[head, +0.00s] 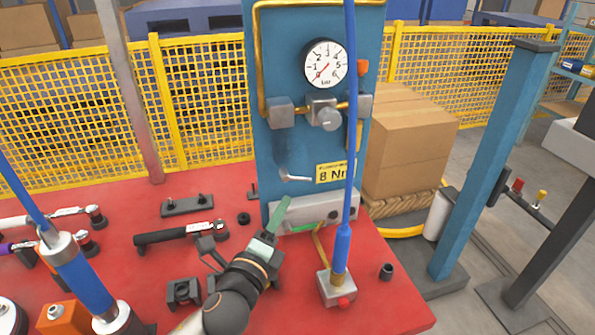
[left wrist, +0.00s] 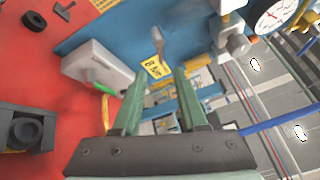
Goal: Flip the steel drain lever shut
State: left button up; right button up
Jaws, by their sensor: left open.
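The steel drain lever (head: 296,178) is a small bright bar on the blue panel (head: 290,140), just left of the yellow 8 Nm label (head: 335,172). It sticks out roughly sideways to the right in the head view. It also shows in the left wrist view (left wrist: 157,40), beyond the fingertips. My left gripper (head: 282,207) has green fingers and is below the lever, in front of the grey block (head: 320,208). In the left wrist view the two fingers (left wrist: 160,82) stand apart with nothing between them. The gripper looks clear of the lever. My right gripper is out of view.
A pressure gauge (head: 326,64) and valve fittings (head: 322,112) sit higher on the panel. A blue hanging tool (head: 342,250) stands right of my left gripper. Black-handled wrenches (head: 175,235) lie left on the red table (head: 215,180). Cardboard boxes (head: 408,140) stand behind right.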

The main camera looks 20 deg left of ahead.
aim_at(298, 179)
pick_arm(q)
jog(key=w, duration=1.2)
jog(key=shift+s, duration=0.1)
grip_shut()
